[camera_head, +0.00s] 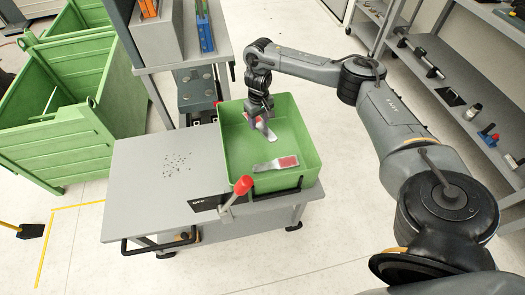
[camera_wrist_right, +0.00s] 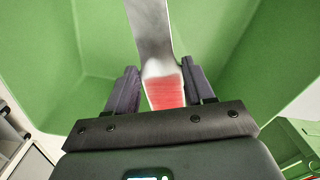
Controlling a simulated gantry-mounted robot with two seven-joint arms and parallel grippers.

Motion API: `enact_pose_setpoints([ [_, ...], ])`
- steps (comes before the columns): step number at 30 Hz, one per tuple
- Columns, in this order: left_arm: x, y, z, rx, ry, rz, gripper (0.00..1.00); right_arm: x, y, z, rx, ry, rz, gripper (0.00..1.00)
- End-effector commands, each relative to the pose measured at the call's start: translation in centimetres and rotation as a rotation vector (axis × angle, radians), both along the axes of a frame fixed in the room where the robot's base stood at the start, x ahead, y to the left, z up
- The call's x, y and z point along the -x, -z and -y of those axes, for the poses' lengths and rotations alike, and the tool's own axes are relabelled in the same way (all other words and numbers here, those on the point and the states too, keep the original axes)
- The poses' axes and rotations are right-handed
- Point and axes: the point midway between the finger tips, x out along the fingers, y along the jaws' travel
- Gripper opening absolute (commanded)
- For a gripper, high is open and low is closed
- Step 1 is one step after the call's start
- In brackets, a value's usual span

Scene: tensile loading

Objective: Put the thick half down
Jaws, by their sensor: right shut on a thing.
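My right gripper (camera_head: 260,112) is inside the green bin (camera_head: 312,150), near its back left part. It is shut on a metal specimen half with a red end, seen in the right wrist view (camera_wrist_right: 164,88) between the two fingers (camera_wrist_right: 160,88). The silver part points away from the gripper over the green bin. A second specimen half (camera_head: 277,163), silver with a red end, lies flat on the bin floor nearer the front. I cannot tell by thickness which half is which. Whether the held half touches the bin floor is unclear. My left gripper is not in view.
The bin stands on a grey cart (camera_head: 160,200) whose left top is bare apart from small dark holes. A red-knobbed lever (camera_head: 243,186) rises at the bin's front edge. A testing machine (camera_head: 195,90) stands behind, and shelves (camera_head: 470,110) stand at right.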

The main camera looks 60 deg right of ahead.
Motion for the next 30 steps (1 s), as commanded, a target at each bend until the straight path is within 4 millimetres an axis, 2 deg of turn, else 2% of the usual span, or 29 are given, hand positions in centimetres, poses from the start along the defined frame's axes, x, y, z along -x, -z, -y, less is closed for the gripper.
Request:
enact_pose_setpoints([
  [1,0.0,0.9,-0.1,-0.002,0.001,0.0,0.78,0.0,1.0,0.1,0.0,0.002,0.0,0.16],
  [10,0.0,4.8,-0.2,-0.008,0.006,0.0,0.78,0.1,5.4,0.1,-0.001,0.003,0.0,0.16],
  [17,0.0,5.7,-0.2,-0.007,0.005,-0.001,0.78,0.0,6.4,0.1,0.0,0.003,0.001,0.16],
  [26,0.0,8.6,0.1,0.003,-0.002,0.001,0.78,0.0,9.6,0.1,-0.001,0.003,0.0,0.16],
  [30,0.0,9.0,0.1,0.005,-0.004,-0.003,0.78,0.0,9.9,0.1,-0.001,0.002,0.0,0.16],
])
